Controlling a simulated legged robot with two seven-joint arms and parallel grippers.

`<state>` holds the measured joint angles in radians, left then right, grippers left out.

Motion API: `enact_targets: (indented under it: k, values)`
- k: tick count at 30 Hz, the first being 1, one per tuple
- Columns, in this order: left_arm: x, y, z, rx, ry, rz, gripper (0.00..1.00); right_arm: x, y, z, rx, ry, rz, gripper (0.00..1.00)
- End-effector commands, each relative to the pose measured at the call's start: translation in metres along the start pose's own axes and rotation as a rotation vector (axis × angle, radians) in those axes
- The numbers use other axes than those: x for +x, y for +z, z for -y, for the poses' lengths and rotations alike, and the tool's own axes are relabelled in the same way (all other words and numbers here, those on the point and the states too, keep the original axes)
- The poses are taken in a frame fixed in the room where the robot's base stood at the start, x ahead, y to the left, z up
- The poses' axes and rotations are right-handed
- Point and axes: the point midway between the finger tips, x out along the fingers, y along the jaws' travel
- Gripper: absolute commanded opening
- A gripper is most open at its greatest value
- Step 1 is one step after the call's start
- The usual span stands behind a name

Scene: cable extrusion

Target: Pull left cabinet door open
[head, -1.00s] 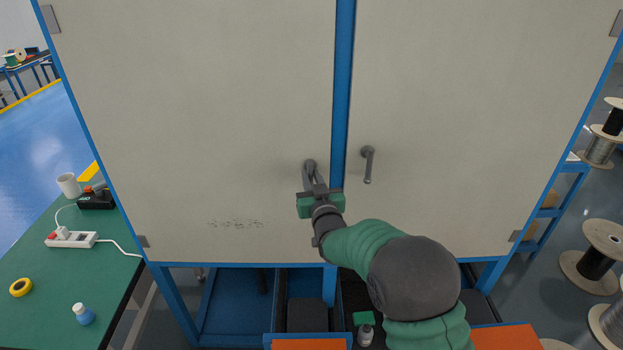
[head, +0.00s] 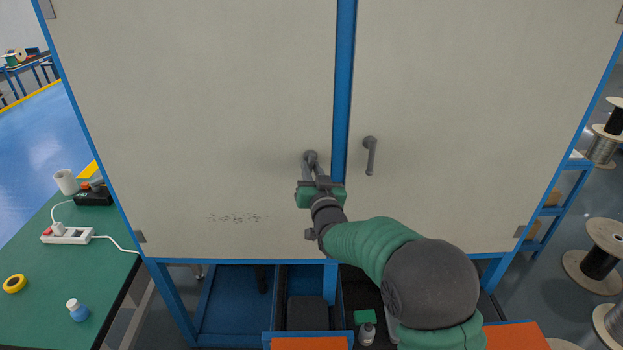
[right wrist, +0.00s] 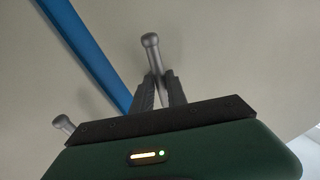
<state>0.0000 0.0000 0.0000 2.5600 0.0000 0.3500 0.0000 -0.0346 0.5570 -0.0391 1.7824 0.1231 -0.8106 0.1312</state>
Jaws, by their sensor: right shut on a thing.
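The left cabinet door (head: 200,110) is a large beige panel beside the blue centre post (head: 344,90), and it looks closed. Its grey lever handle (head: 310,157) sits near the door's right edge. My right gripper (head: 313,172) is shut on this handle, and the gripper body hides the handle's lower part. In the right wrist view the two dark fingers (right wrist: 160,88) close around the lever below its rounded head (right wrist: 150,42). My left gripper is not in view.
The right door's handle (head: 370,156) hangs free, right of the post. A green table (head: 60,275) with a power strip (head: 66,234), mug (head: 65,182), yellow tape (head: 14,284) and blue bottle (head: 77,311) stands at left. Wire spools (head: 598,250) are at right.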

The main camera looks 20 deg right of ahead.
Motion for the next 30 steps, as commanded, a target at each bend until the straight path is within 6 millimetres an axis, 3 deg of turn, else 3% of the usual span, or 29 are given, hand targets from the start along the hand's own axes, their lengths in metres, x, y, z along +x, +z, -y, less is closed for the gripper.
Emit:
enact_targets:
  k: [1, 12, 30]
  values:
    - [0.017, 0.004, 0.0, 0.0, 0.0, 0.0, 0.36, 0.0, 0.004, -0.001, 0.038, -0.002, -0.019, 0.0]
    - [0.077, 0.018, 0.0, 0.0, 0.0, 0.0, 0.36, 0.0, 0.005, 0.001, 0.381, -0.003, -0.088, 0.0]
    - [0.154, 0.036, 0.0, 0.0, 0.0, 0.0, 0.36, 0.001, 0.003, 0.004, 0.935, -0.003, -0.195, 0.0]
